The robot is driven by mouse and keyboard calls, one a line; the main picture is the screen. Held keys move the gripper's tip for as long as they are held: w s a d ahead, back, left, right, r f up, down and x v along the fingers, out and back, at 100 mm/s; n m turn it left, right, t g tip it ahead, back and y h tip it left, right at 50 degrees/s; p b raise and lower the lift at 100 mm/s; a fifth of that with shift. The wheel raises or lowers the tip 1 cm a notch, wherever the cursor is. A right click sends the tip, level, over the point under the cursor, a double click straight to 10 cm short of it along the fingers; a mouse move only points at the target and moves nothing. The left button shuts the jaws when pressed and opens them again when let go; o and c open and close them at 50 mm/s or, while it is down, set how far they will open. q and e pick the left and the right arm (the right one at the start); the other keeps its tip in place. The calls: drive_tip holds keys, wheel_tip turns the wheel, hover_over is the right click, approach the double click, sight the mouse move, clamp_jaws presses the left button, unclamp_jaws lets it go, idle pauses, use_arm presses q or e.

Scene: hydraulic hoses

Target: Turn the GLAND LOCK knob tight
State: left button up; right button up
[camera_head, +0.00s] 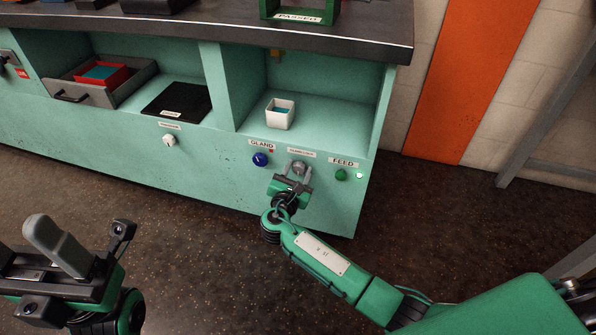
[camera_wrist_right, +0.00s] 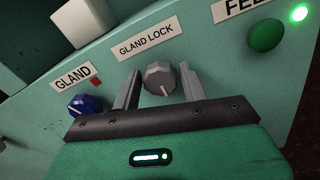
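The GLAND LOCK knob (camera_wrist_right: 162,80) is grey with a pale pointer line, on the teal panel under its label (camera_wrist_right: 146,37) in the right wrist view. It also shows in the head view (camera_head: 299,167). My right gripper (camera_wrist_right: 160,82) is open, with one finger on each side of the knob. A gap shows between the left finger and the knob; the right finger is close to it, and I cannot tell whether it touches. In the head view my right gripper (camera_head: 294,172) is at the panel. My left gripper (camera_head: 60,250) is low at the left, away from the panel; its finger gap is unclear.
A blue GLAND knob (camera_wrist_right: 87,104) sits left of the grey knob, with a small red mark (camera_wrist_right: 96,82) by its label. A green FEED button (camera_wrist_right: 267,35) and lit lamp (camera_wrist_right: 299,13) are at the right. A white bin (camera_head: 280,114) stands on the shelf above.

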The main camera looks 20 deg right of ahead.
drive_tip(key=c, duration=0.6)
drive_tip(key=shift+o, duration=0.2)
